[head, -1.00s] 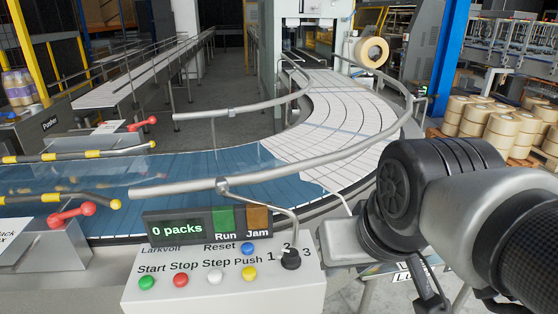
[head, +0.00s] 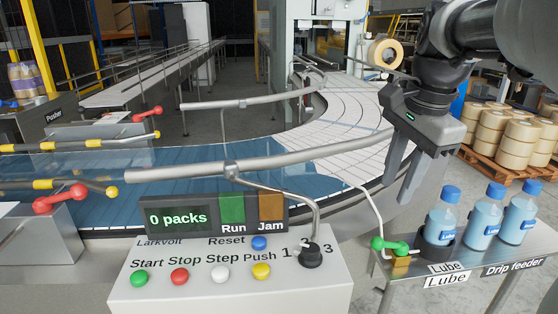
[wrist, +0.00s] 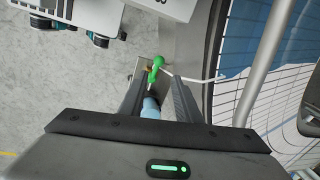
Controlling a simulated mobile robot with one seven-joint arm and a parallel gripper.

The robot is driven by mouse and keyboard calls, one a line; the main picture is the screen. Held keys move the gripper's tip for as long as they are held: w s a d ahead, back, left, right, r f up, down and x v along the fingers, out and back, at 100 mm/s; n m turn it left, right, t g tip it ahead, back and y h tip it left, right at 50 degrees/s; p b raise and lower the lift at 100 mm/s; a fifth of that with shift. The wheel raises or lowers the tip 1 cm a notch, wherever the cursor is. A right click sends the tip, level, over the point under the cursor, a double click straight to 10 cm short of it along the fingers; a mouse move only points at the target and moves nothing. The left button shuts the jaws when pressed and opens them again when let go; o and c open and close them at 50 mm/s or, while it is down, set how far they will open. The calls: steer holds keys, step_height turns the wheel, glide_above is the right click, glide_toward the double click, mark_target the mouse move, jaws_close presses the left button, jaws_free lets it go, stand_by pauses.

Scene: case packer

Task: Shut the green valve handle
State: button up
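The green valve handle (head: 390,245) sits on a small brass valve (head: 400,262) at the left end of the drip feeder shelf. In the wrist view the handle (wrist: 156,68) shows just beyond my fingertips. A white hose (head: 371,210) runs up from the valve. My gripper (head: 397,188) points down, above the valve and apart from it. Its two fingers are spread with nothing held. They also show in the wrist view (wrist: 157,92), where something light blue, likely a bottle, appears between them and partly hides the valve.
A blue-capped bottle (head: 441,216) stands in a dark holder close right of the valve, with more bottles (head: 484,217) beside it. The control panel (head: 228,290) and curved guide rail (head: 270,160) lie to the left. Red handles (head: 60,198) are far left.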

steer(key=d+m, duration=0.2)
steer(key=b, duration=0.3)
glide_toward(387, 243)
steer(key=f, duration=0.2)
steer(key=w+f, duration=0.1)
steer(key=f, duration=0.5)
steer(key=shift+w+f, duration=0.25)
steer(key=shift+w, duration=0.15)
jaws_close()
